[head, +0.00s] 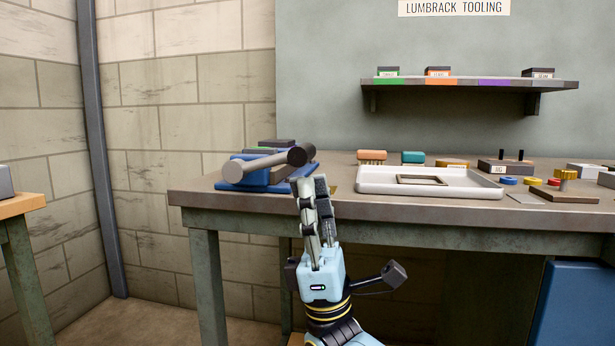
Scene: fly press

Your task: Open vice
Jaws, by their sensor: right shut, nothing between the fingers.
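The blue vice (277,181) sits at the left end of the workbench. A thick grey bar (262,162) with a dark round end lies across its front and hides part of it. I cannot tell how far apart the vice's jaws are. My right gripper (312,184) points up in front of the bench's front edge, with its fingers shut and empty. Its fingertips are just below and right of the bar's dark end; I cannot tell if they touch it. My left gripper is not in view.
Right of the vice on the workbench (250,206) stand a white tray (475,190), brushes (413,157) and several small blocks and parts. A shelf (470,83) hangs above. A wooden table (20,205) stands at far left. A blue cabinet (575,305) is below the bench.

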